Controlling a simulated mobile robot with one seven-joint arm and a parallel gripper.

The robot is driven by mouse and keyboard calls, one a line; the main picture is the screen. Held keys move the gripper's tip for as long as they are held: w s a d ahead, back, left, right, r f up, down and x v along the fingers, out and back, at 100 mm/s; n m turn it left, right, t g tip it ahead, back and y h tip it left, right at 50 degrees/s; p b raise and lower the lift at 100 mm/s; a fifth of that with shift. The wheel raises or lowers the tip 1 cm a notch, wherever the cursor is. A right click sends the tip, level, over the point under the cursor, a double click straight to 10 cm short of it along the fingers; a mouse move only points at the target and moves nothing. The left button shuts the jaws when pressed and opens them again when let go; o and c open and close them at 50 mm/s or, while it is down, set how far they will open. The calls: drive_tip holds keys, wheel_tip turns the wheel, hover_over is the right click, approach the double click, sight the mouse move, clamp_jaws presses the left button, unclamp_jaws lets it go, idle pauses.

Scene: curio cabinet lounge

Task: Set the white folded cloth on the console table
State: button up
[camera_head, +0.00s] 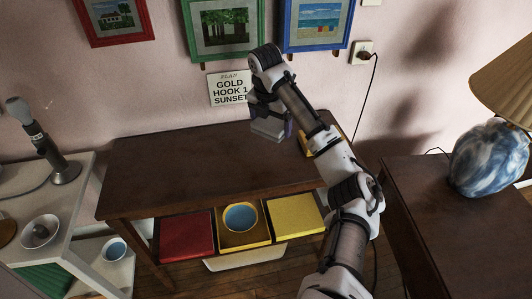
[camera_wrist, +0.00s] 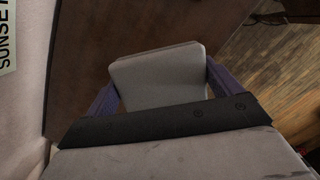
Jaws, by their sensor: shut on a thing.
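The white folded cloth (camera_wrist: 160,77) shows as a pale grey rounded slab between the two purple fingers of my gripper (camera_wrist: 162,88) in the wrist view. My gripper is shut on it. In the head view my gripper (camera_head: 270,122) holds the cloth (camera_head: 268,130) above the back part of the dark wooden console table (camera_head: 170,165), near the wall. The cloth appears to be clear of the tabletop, though the exact gap is hard to tell. The tabletop (camera_wrist: 90,60) also lies behind the cloth in the wrist view.
The left tabletop is bare. A small yellowish object (camera_head: 304,145) stands partly behind my arm. Below are a red box (camera_head: 187,236), a yellow box (camera_head: 295,215) and a blue bowl (camera_head: 240,217). A sign (camera_head: 229,88) and framed pictures hang behind. A lamp (camera_head: 492,158) stands right.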

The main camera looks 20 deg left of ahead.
sight(271, 160)
wheel_tip(271, 160, down, 12)
drive_tip(key=shift+f+b, duration=0.2)
drive_tip(key=shift+b, duration=0.3)
drive_tip(key=shift+f, duration=0.15)
drive_tip(key=o, duration=1.1)
